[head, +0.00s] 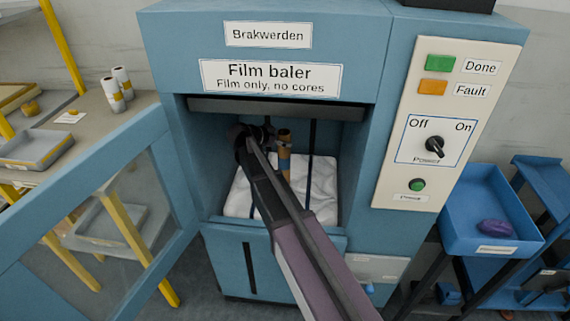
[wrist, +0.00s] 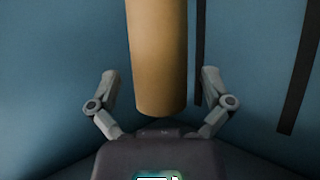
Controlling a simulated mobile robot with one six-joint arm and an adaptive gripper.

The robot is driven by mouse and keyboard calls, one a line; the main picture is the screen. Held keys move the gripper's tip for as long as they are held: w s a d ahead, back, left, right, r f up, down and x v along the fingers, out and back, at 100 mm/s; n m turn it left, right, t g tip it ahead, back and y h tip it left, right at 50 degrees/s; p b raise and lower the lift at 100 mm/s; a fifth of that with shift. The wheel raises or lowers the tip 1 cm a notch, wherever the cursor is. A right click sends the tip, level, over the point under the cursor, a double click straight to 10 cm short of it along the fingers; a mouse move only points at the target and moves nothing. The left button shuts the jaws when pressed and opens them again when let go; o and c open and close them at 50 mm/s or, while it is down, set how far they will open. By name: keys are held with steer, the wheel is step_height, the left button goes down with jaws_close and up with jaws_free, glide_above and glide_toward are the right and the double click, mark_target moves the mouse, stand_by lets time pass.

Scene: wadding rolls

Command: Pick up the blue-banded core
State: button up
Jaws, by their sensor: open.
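The blue-banded core (head: 284,140) is a tan tube that stands upright inside the baler opening, above white film (head: 325,190). A dark bluish band shows around its middle. In the wrist view a plain tan tube (wrist: 158,60) runs from the top edge to between my open fingers, with no band in sight. My gripper (head: 268,134) is inside the opening, just left of the core in the head view. Its fingers (wrist: 158,88) stand apart on both sides of the tube, with a gap on each side. My arm hides part of the film.
The blue film baler (head: 265,112) surrounds my arm, with a lintel above and walls at both sides. Its clear-paned door (head: 150,190) hangs open at left. Dark vertical straps (wrist: 298,70) run down the back wall. A blue tray (head: 470,225) holds a purple item at right.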

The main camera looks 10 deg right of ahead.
mark_target(285, 131)
steer(key=shift+w+d+f, duration=0.25)
steer(key=shift+d+f, duration=0.05)
steer(key=shift+d, duration=0.15)
steer(key=c, duration=1.3)
steer(key=shift+r, duration=0.25)
step_height(285, 131, up, 3)
steer(key=p, duration=0.3)
steer(key=s+a, duration=0.3)
steer(key=s, duration=0.1)
steer(key=s+a+r+p, duration=0.1)
steer(key=s+a, duration=0.2)
steer(key=s, duration=0.1)
steer(key=s+a, duration=0.4)
steer(key=shift+s+a+r+p, duration=0.1)
steer(key=shift+s+r+p, duration=0.2)
steer(key=shift+p, duration=0.1)
steer(key=shift+w, duration=0.1)
